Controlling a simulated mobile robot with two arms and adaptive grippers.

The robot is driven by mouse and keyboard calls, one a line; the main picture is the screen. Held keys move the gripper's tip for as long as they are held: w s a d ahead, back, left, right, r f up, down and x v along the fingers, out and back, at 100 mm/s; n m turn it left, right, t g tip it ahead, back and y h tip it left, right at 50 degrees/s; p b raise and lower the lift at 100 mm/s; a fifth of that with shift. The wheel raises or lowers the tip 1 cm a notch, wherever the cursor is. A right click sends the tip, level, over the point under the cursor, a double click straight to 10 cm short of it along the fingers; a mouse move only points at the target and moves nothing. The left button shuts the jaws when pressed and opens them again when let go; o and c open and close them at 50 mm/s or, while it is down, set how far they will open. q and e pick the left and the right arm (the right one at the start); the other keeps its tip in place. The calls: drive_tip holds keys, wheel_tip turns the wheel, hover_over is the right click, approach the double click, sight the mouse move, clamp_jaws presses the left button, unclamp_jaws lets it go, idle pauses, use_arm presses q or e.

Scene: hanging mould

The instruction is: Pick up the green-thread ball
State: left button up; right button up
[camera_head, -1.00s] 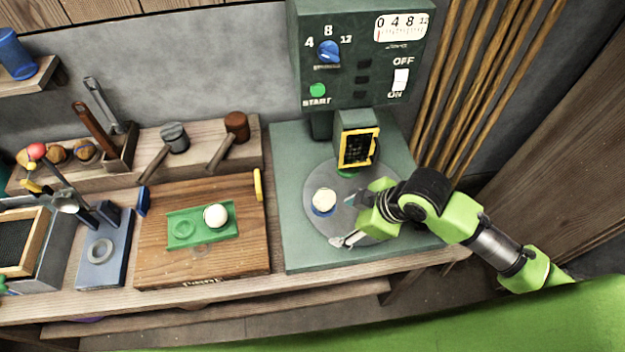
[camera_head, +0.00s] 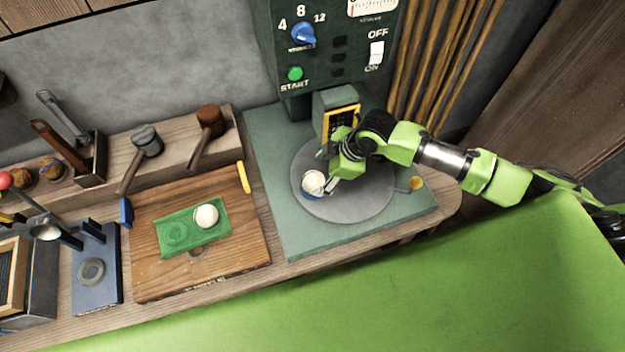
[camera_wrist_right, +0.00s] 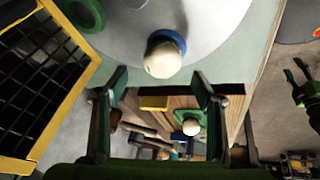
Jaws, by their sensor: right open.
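One pale ball (camera_head: 207,216) sits on a green tray (camera_head: 176,236) on the wooden board; it also shows in the right wrist view (camera_wrist_right: 191,127). Another pale ball (camera_head: 313,180) sits in a blue ring on the grey round plate of the green machine, and it shows close in the right wrist view (camera_wrist_right: 162,60). I cannot make out thread on either ball. My right gripper (camera_head: 333,176) is over the plate, just right of the ball in the blue ring. Its fingers (camera_wrist_right: 160,85) are apart with nothing between them. My left gripper is out of view.
The machine's yellow-framed grille (camera_head: 341,122) stands close behind my right gripper. A green ring (camera_wrist_right: 88,14) lies on the plate. Two mallets (camera_head: 208,125) lean at the back ledge. A blue stand (camera_head: 95,285) is left of the wooden board (camera_head: 235,262).

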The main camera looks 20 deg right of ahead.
sight(317, 179)
drive_tip(key=shift+a+f, duration=0.1)
drive_tip(key=shift+f, duration=0.3)
drive_tip(key=p+x, duration=0.1)
drive_tip(key=x, duration=0.3)
drive_tip(key=shift+s+f+p, duration=0.1)
drive_tip(key=shift+s+p, duration=0.05)
drive_tip(key=shift+p, duration=0.15)
drive_tip(key=shift+f, duration=0.35)
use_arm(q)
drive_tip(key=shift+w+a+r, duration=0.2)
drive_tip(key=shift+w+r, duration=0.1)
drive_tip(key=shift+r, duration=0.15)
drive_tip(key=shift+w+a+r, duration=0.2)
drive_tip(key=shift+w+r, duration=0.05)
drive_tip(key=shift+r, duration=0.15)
use_arm(e)
drive_tip(key=c, duration=1.2)
